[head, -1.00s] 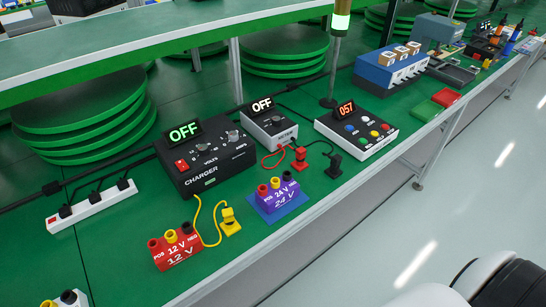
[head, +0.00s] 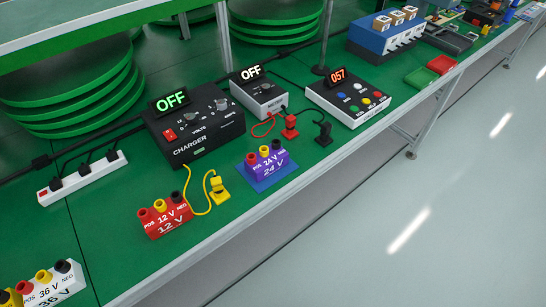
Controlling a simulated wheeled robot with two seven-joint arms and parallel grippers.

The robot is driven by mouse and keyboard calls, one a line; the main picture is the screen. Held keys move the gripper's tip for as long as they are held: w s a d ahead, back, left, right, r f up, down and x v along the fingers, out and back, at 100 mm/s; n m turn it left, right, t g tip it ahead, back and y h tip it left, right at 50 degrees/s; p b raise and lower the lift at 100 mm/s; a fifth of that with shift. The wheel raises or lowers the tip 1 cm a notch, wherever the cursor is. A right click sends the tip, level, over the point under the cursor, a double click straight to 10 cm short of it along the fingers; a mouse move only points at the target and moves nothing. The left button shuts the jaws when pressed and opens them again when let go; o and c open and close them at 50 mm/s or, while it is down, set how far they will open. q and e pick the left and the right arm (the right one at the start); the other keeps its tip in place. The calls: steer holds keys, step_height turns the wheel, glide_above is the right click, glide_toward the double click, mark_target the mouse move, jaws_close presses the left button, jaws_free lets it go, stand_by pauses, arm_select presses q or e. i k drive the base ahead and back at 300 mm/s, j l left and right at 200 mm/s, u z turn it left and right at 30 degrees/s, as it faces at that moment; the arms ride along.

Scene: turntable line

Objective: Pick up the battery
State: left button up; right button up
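Several batteries stand on the green bench in the head view. A red 12 V battery (head: 166,217) has red, yellow and black terminals and sits in front of the charger. A purple 24 V battery (head: 266,164) stands on a blue pad (head: 275,178) to its right. A white 36 V battery (head: 52,286) is at the bottom left, partly cut off. The black charger (head: 199,125) reads OFF, and a yellow cable runs from it to a yellow clip (head: 218,191) beside the red battery. Neither of my grippers is in view.
A grey tester (head: 257,95) reading OFF has red (head: 290,127) and black (head: 323,135) clips. A button box (head: 348,100) shows 057. A white power strip (head: 83,178) lies at left. Red and green trays (head: 419,79) sit further right. Open floor lies beyond the bench's front edge.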

mark_target(267, 162)
steer(key=z, duration=0.85)
steer(key=k+j+z, duration=0.55)
steer(key=k+z, duration=0.2)
